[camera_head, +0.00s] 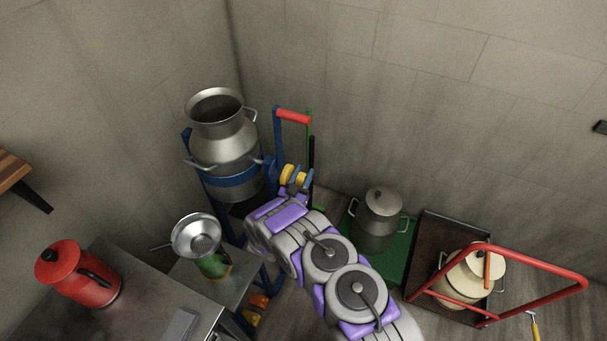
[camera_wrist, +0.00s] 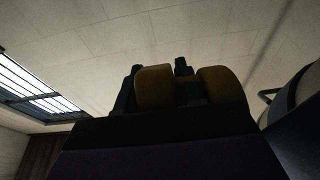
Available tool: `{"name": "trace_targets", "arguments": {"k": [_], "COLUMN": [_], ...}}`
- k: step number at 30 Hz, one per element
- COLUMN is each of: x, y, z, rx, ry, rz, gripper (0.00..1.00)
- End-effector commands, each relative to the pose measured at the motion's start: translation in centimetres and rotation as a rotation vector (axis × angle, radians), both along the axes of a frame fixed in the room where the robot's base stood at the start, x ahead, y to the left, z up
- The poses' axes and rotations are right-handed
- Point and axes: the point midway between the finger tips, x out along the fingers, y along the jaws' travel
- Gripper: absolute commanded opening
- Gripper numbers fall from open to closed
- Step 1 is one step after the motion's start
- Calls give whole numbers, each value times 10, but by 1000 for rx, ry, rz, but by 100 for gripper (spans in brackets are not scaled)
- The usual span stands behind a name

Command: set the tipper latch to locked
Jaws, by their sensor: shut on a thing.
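The tipper (camera_head: 232,177) is a blue frame around a steel milk can (camera_head: 222,130), upright against the corner. A yellow rounded piece, seemingly the latch handle (camera_head: 288,173), is at the right side of the frame. My gripper (camera_head: 298,180) is there, shut on this piece.
A red-gripped handle (camera_head: 294,115) stands behind my gripper. A lidded can (camera_head: 379,219) sits on a green platform (camera_head: 397,256). A red-handled cart (camera_head: 535,262) holds a cream can (camera_head: 465,277). A bench (camera_head: 138,315) with a red jug (camera_head: 78,272) and a strainer (camera_head: 198,237) are left.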

Motion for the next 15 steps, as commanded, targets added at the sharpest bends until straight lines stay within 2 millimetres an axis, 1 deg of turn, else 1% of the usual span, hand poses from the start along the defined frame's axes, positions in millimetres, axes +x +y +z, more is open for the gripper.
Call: {"name": "trace_targets", "arguments": {"k": [10, 11, 15], "x": [-1, -1, -1], "y": [2, 2, 2], "z": [-1, -1, -1], "rx": [-3, -3, -3], "ry": [-5, -4, -5], "rz": [4, 4, 3], "gripper": [6, 40, 53]}}
